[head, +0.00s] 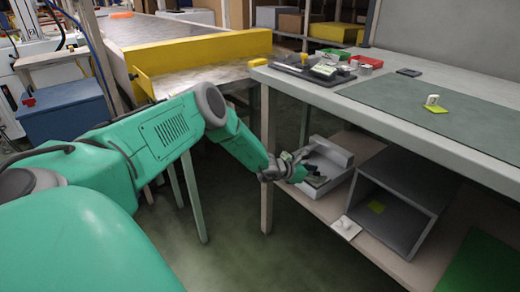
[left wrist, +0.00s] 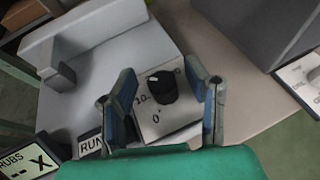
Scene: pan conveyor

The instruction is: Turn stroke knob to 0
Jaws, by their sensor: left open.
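The stroke knob (left wrist: 162,88) is a black round knob in the left wrist view. It stands on a pale plate (left wrist: 178,120) with a "0" below the knob and a "10" to its lower left. A small white mark shows on the knob's upper left. My left gripper (left wrist: 161,93) is open, with one finger on each side of the knob; whether either touches it I cannot tell. In the head view my left gripper (head: 304,166) reaches to the pale machine (head: 330,154) on the lower shelf and hides the knob. My right gripper is not in view.
A grey open box (head: 403,195) and a small white switch plate (head: 345,228) are to the right on the lower shelf. The tabletop (head: 410,105) overhangs the shelf. A "RUN" label (left wrist: 90,144) and a display (left wrist: 30,157) lie at lower left in the wrist view.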

